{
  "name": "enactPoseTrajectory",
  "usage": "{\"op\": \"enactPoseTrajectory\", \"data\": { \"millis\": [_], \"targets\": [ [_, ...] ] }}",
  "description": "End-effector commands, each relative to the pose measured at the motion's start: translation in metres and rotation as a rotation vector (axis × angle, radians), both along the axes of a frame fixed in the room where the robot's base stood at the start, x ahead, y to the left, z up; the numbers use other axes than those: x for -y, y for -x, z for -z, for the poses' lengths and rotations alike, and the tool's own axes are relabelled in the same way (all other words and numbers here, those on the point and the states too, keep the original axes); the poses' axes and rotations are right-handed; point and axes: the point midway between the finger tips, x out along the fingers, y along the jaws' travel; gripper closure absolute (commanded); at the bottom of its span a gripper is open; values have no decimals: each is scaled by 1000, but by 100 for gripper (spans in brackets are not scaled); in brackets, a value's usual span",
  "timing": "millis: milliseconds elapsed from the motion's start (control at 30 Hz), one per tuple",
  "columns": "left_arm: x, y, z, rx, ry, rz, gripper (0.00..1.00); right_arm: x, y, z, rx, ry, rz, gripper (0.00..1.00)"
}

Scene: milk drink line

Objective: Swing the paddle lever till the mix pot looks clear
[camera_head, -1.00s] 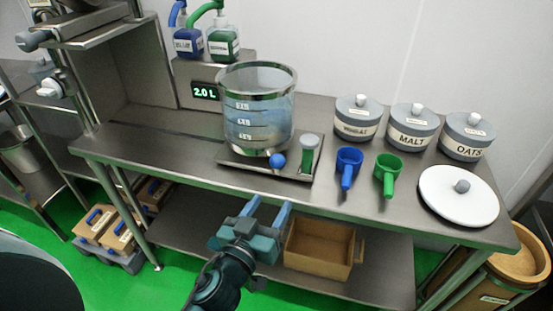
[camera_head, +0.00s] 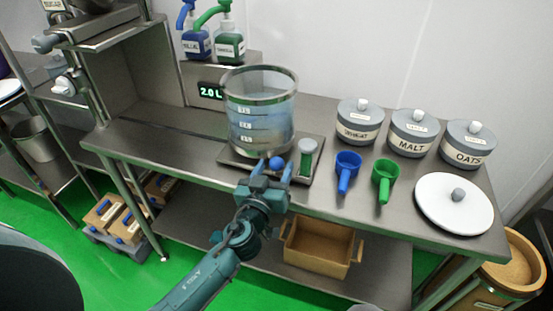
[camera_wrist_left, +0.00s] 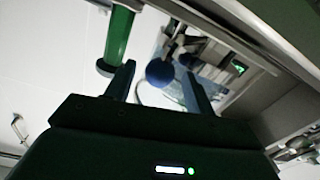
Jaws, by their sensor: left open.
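The mix pot (camera_head: 260,118) is a clear, graduated vessel with a metal rim, standing on a dark base plate (camera_head: 234,160). Its contents look pale blue and hazy. The paddle lever's blue ball knob (camera_head: 277,163) is at the front of the pot. My left gripper (camera_head: 276,171) is open at the knob, with a finger to either side. In the left wrist view the blue knob (camera_wrist_left: 160,73) shows between the two fingertips, with gaps beside it; I cannot tell whether it lies fully between them. My right gripper is out of view.
A green cylinder with a grey cap (camera_head: 306,158) stands close right of the knob. A blue scoop (camera_head: 347,165) and green scoop (camera_head: 385,175) lie farther right, before the lidded jars (camera_head: 412,135). A white lid (camera_head: 455,205) is at the right end. A display (camera_head: 211,91) reads 2.0 L.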

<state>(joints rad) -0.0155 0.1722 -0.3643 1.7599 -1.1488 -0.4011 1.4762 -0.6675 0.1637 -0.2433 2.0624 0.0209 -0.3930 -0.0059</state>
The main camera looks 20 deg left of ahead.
Motion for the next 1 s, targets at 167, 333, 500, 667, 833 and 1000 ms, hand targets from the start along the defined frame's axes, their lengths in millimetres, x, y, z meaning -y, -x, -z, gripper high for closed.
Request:
{"op": "enactPoseTrajectory", "data": {
  "millis": [167, 333, 500, 667, 833, 1000],
  "targets": [
    [0, -19, -1, 1, 0, 1, 46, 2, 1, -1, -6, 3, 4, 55],
    [0, -24, 0, -1, 0, 1, 46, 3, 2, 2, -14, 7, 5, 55],
    [0, -24, 1, 0, 0, 1, 46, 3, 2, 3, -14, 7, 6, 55],
    [0, -23, 1, 0, 0, 1, 57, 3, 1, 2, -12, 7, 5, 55],
    [0, -23, 1, 0, 0, 1, 70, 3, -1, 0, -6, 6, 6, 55],
    [0, -23, 0, 0, 0, 0, 84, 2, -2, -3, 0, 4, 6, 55]
  ]
}}
